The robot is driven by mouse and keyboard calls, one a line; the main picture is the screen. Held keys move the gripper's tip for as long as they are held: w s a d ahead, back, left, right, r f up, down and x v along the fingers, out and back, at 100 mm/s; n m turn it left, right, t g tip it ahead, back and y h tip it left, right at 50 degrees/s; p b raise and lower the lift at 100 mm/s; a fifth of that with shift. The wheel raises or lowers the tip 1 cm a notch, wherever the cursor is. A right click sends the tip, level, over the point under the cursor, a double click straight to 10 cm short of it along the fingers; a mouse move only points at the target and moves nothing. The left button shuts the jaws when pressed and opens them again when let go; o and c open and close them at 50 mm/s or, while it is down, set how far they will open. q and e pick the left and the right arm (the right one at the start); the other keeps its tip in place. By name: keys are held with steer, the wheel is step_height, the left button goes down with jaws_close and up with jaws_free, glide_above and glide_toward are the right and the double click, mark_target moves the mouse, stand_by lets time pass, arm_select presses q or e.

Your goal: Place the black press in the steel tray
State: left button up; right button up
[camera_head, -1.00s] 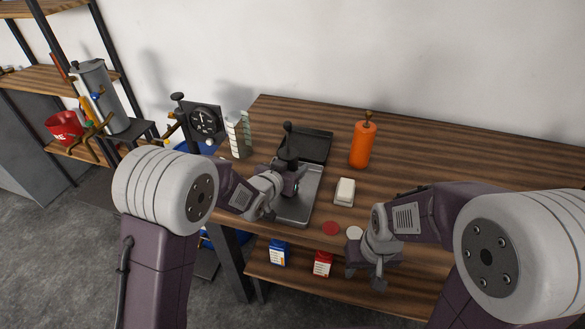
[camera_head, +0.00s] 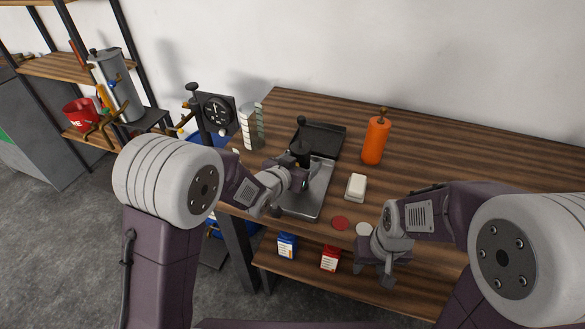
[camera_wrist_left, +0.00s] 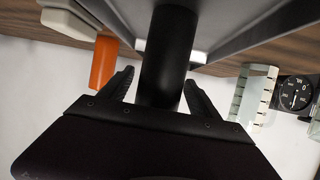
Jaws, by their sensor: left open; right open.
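The black press (camera_head: 302,152) stands upright at the steel tray (camera_head: 301,207), at its back part, with a round knob on top. Whether its base rests on the tray floor is hidden by my left gripper. My left gripper (camera_head: 299,180) is at the press, over the tray. In the left wrist view the press's black shaft (camera_wrist_left: 168,55) is between the two spread fingers of the left gripper (camera_wrist_left: 158,88), with a gap on each side. My right gripper (camera_head: 375,276) is open and empty in front of the table's front edge.
A dark tray (camera_head: 328,138) lies behind the steel tray. An orange cylinder (camera_head: 375,142) and a white block (camera_head: 356,187) stand to the right. A pale graduated container (camera_head: 252,128) and a dial gauge (camera_head: 216,114) are at the left. The table's right side is clear.

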arm_select(q)
steer(key=v, duration=1)
steer(key=s+a+n+g+y+p, duration=0.2)
steer(key=a+n+y+p, duration=0.25)
steer(key=a, duration=0.85)
steer(key=s+a+f+g, duration=0.1)
steer(key=s+f+g, duration=0.3)
steer(key=s, duration=0.3)
steer(key=s+a+f+n+g+y, duration=0.1)
steer(key=s+f+g, duration=0.3)
steer(key=s, duration=0.4)
steer(key=shift+s+g+p, duration=0.35)
steer(key=shift+g+p, duration=0.05)
